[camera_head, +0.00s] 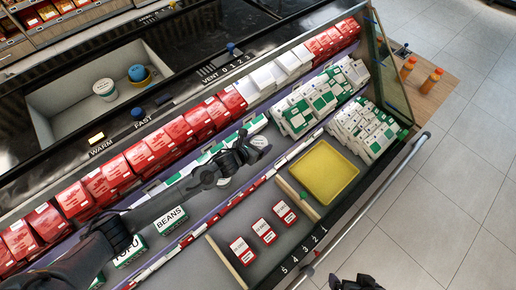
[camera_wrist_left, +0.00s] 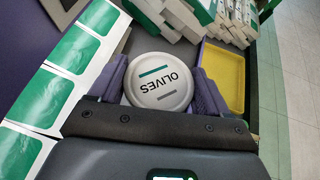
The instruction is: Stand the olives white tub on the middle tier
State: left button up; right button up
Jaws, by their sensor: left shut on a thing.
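The olives tub (camera_wrist_left: 160,82) has a round white lid marked OLIVES and fills the space between the fingers of my left gripper (camera_wrist_left: 163,92) in the left wrist view. The gripper is shut on it. The middle tier (camera_head: 183,181) carries green-and-white packs. Whether the tub touches any surface cannot be told. My right gripper (camera_head: 355,284) is partly visible at the bottom edge; its jaws are unclear.
Red boxes (camera_head: 140,155) line the upper tier. Green-and-white cartons (camera_head: 310,101) are heaped to the right of the left gripper. A yellow tray (camera_head: 325,172) and several red packs stand lower. Beans (camera_head: 170,219) and tofu (camera_head: 128,250) packs are at lower left.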

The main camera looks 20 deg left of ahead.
pick_arm(q)
jog(key=shift+w+f, duration=0.25)
notch_tip(320, 180, down, 4)
jog(key=shift+r, duration=0.2)
jog(key=shift+f, duration=0.1)
jog(key=shift+a+f+b, duration=0.1)
jog(key=shift+f+b, duration=0.05)
jog(key=shift+b, duration=0.15)
jog(key=o, duration=1.1)
